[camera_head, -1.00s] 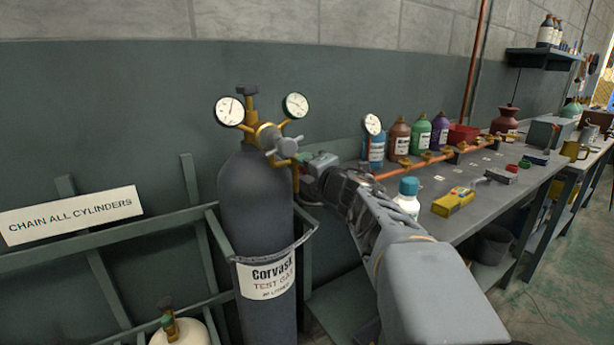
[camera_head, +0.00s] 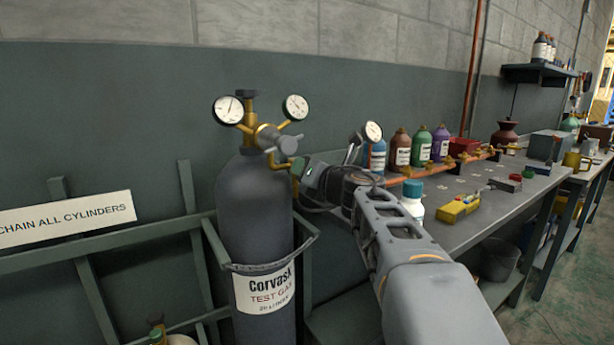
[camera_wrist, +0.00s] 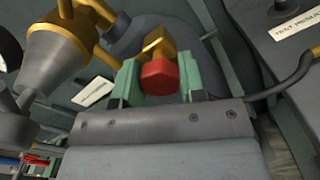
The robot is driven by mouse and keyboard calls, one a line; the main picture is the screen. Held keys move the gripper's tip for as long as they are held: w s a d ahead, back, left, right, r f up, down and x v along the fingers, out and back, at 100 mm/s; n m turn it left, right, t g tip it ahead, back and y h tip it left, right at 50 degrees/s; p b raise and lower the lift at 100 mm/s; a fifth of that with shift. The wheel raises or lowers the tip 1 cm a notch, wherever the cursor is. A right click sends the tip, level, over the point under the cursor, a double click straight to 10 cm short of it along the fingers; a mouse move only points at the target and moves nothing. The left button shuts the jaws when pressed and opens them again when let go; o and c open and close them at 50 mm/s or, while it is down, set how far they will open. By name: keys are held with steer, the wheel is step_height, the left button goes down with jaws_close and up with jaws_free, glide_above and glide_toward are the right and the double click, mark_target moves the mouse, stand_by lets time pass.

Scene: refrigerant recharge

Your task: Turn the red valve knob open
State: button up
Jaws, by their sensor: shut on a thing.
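The red valve knob (camera_wrist: 159,77) shows in the wrist view, set on a brass fitting (camera_wrist: 157,45). My gripper (camera_wrist: 160,80) has its two green fingers on either side of the knob, shut on it. In the head view my gripper (camera_head: 303,172) is at the right side of the regulator, near the top of the dark gas cylinder (camera_head: 254,215). The knob is hidden there behind the gripper. The regulator (camera_head: 268,135) has brass parts, a grey handle and two white dial gauges (camera_head: 229,109).
A workbench (camera_head: 470,225) on the right holds several bottles, a copper pipe (camera_head: 430,172) and a yellow meter (camera_head: 460,208). A rack rail (camera_head: 110,250) surrounds the cylinder. A black hose (camera_wrist: 285,80) runs close on the right in the wrist view.

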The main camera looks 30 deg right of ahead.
steer(key=shift+n, duration=0.5)
steer(key=o, duration=0.9)
